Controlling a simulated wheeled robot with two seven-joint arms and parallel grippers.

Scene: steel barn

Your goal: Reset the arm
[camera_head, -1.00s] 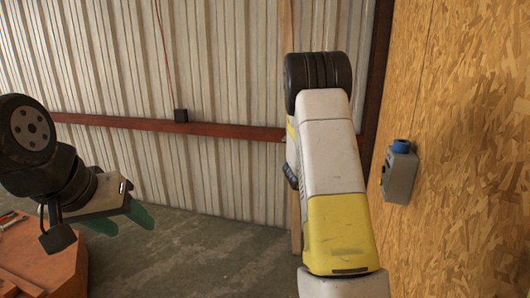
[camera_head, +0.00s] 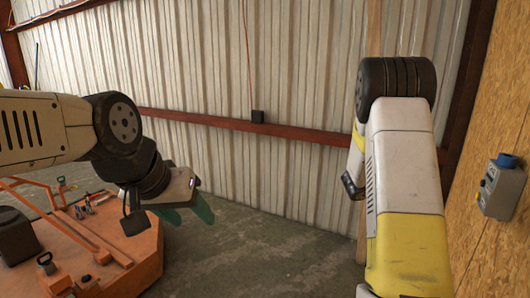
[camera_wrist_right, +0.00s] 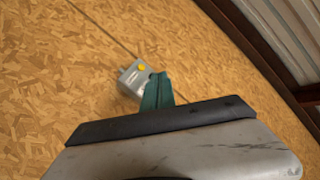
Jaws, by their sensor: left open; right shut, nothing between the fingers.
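My left gripper (camera_head: 188,212) is in the head view, left of centre, with green fingers apart and nothing between them. It is in front of the metal wall and above the floor. My right arm (camera_head: 405,180) is raised at the right of the head view, and its gripper is hidden there. In the right wrist view my right gripper (camera_wrist_right: 157,92) shows green fingers together with nothing held. They overlap the edge of a grey box (camera_wrist_right: 130,80) with a yellow button; I cannot tell whether they touch it.
A grey box with a blue top (camera_head: 502,187) is on the chipboard wall (camera_head: 505,90) at the right. An orange platform (camera_head: 130,262) with tools on it stands at lower left. A red beam (camera_head: 205,122) crosses the corrugated wall. The concrete floor (camera_head: 265,260) in the middle is clear.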

